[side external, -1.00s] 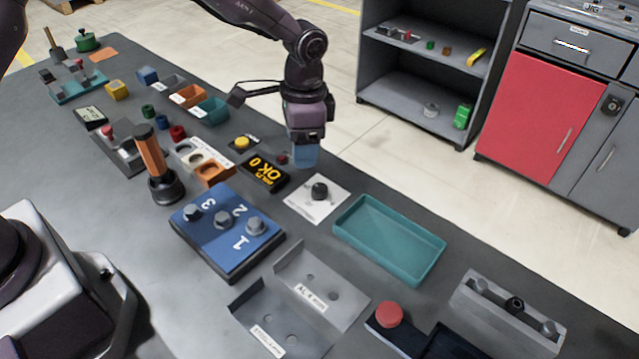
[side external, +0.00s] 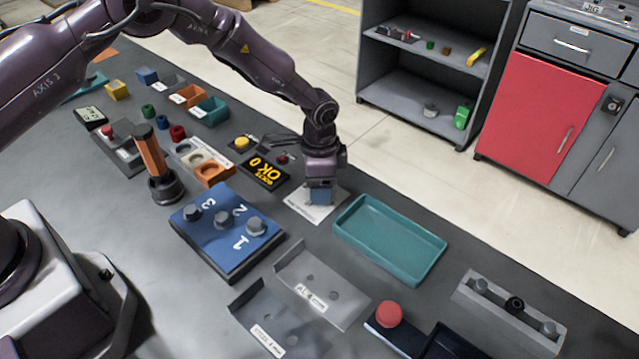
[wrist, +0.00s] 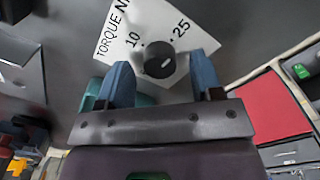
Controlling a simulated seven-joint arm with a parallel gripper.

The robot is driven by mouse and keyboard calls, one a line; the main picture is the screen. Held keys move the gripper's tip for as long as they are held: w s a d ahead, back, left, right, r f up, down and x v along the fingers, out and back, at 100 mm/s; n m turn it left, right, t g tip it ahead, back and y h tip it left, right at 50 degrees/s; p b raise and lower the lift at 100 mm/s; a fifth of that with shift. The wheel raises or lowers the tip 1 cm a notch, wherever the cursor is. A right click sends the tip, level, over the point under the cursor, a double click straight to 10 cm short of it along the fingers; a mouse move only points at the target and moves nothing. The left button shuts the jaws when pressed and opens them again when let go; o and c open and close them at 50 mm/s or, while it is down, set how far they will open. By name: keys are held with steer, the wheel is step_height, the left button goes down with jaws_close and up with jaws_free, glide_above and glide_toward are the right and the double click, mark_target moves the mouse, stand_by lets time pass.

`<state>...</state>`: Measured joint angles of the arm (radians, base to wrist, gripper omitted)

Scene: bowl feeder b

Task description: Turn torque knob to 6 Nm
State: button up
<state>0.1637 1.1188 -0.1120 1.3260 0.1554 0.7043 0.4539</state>
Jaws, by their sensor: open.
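The torque knob (wrist: 158,59) is a round black knob on a white plate (wrist: 185,25) printed "TORQUE N…", with "10" and "25" legible beside it. A small pale mark shows on the knob's top; I cannot tell which value it points at. No 6 mark is legible. My gripper (wrist: 162,80) has its two blue fingers apart, on either side of and just short of the knob in the wrist view. In the side view my gripper (side external: 320,194) is over the white plate (side external: 300,206) and hides the knob. Contact with the knob cannot be made out.
An empty teal tray (side external: 390,240) lies right of the plate. A blue block with numbered bolts (side external: 225,250) and grey brackets (side external: 320,285) lie nearer the camera.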

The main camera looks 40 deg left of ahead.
steer(key=shift+f, duration=0.45)
steer(key=shift+c, duration=0.4)
steer(key=c, duration=0.8)
steer(key=shift+c, duration=0.2)
